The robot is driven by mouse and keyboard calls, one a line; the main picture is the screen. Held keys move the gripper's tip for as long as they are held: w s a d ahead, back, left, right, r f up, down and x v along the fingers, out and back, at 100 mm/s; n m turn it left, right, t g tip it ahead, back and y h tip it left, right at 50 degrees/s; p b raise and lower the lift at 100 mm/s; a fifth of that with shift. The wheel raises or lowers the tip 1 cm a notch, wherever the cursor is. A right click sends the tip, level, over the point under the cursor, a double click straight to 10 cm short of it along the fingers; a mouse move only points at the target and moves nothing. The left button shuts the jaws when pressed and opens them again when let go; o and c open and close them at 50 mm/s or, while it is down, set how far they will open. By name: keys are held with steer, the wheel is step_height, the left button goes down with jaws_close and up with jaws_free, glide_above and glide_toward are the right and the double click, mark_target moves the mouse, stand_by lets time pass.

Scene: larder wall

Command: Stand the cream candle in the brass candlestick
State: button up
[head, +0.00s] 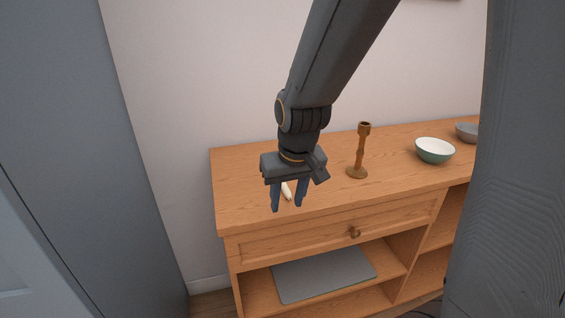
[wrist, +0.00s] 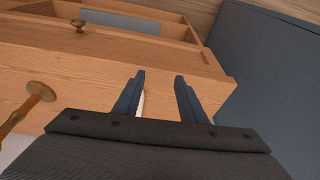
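The cream candle (head: 287,193) lies on the wooden sideboard top, showing between my gripper's fingers in the head view and partly hidden by the gripper. In the wrist view a thin strip of the candle (wrist: 140,104) shows beside the left finger; the rest is hidden. My gripper (head: 287,206) points down over the left part of the sideboard. In the wrist view my gripper (wrist: 160,76) has its fingers apart, with bare wood between the tips. The brass candlestick (head: 361,152) stands upright to the right of my gripper, its cup empty; its base (wrist: 41,91) shows at left in the wrist view.
The sideboard (head: 330,205) has a drawer with a knob (head: 354,232) and a grey slab (head: 325,274) on the shelf below. A green-white bowl (head: 435,151) and a grey bowl (head: 467,132) stand further right. A wall is behind. The top between candlestick and green bowl is clear.

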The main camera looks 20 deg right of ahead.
steer(key=shift+m+t, duration=0.3)
steer(key=shift+t, duration=0.4)
steer(key=w+r+p, duration=0.1)
steer(key=w, duration=0.2)
steer(key=w+d+r+p, duration=0.1)
steer(key=w, duration=0.3)
steer(key=w+d+r+p, duration=0.1)
steer(key=w, duration=0.2)
steer(key=shift+w+d+r, duration=0.1)
steer(key=shift+w+r, duration=0.15)
steer(key=shift+r, duration=0.05)
steer(key=shift+w+f+p, duration=0.1)
steer(key=shift+w+p, duration=0.25)
steer(key=shift+w+d+p+x, duration=0.15)
steer(key=shift+p+x, duration=0.3)
steer(key=shift+x, duration=0.8)
steer(key=shift+w+d+p+x, duration=0.15)
steer(key=shift+p+x, duration=0.25)
steer(key=shift+x, duration=0.9)
steer(key=shift+w+d+p+x, duration=0.1)
steer(key=shift+p+x, duration=0.35)
steer(key=shift+x, duration=0.8)
jaws_close()
